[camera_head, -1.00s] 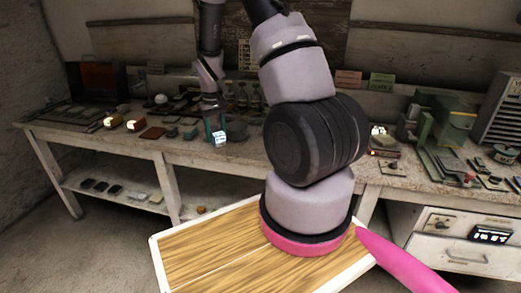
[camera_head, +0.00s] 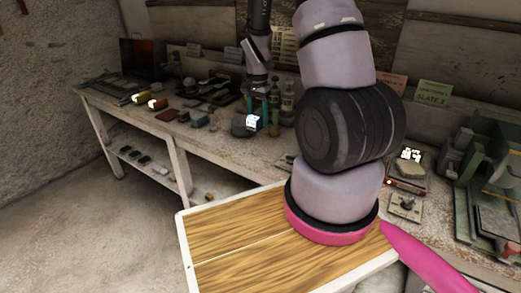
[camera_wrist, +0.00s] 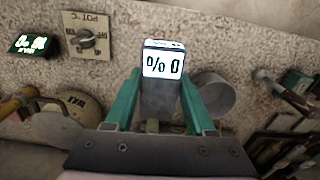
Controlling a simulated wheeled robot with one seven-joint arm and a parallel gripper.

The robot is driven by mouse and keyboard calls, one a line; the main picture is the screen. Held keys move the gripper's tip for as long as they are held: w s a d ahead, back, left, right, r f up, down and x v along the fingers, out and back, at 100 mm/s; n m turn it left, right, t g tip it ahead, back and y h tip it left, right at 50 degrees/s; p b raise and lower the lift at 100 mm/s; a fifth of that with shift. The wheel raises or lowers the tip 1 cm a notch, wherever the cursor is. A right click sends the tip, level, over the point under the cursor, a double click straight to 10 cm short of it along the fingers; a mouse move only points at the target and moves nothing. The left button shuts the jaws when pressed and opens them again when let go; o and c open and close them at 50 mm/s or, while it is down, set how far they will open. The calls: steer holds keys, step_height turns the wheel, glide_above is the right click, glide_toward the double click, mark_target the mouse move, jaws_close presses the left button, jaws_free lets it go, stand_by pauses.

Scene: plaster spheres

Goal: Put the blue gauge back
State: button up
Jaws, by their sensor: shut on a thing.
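My gripper (camera_wrist: 160,96) has teal fingers, shut on a small boxy gauge (camera_wrist: 162,62) with a lit pale display. The display shows a 0 and a percent sign, upside down in the wrist view. The gauge's body looks dark grey there; I cannot confirm blue. In the head view my gripper (camera_head: 263,108) hangs over the workbench, near its front edge, and the gauge's lit face (camera_head: 252,122) points toward me. Whether the gauge touches the bench cannot be told. The gauge's lower part is hidden between the fingers.
The cluttered workbench (camera_head: 225,150) runs along the wall. A round grey cylinder (camera_wrist: 212,93) lies right beside the gripper. A dial box (camera_wrist: 87,37) and a green-lit display (camera_wrist: 33,44) are to the left. Small tools and blocks crowd the bench; the floor (camera_head: 90,215) is clear.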

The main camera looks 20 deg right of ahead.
steer(key=shift+m, duration=0.4)
steer(key=f, duration=0.5)
steer(key=shift+s+d+f, duration=0.1)
steer(key=shift+s+d, duration=0.05)
steer(key=shift+d, duration=0.05)
steer(key=shift+f, duration=2.35)
steer(key=shift+f, duration=0.1)
steer(key=o, duration=1.2)
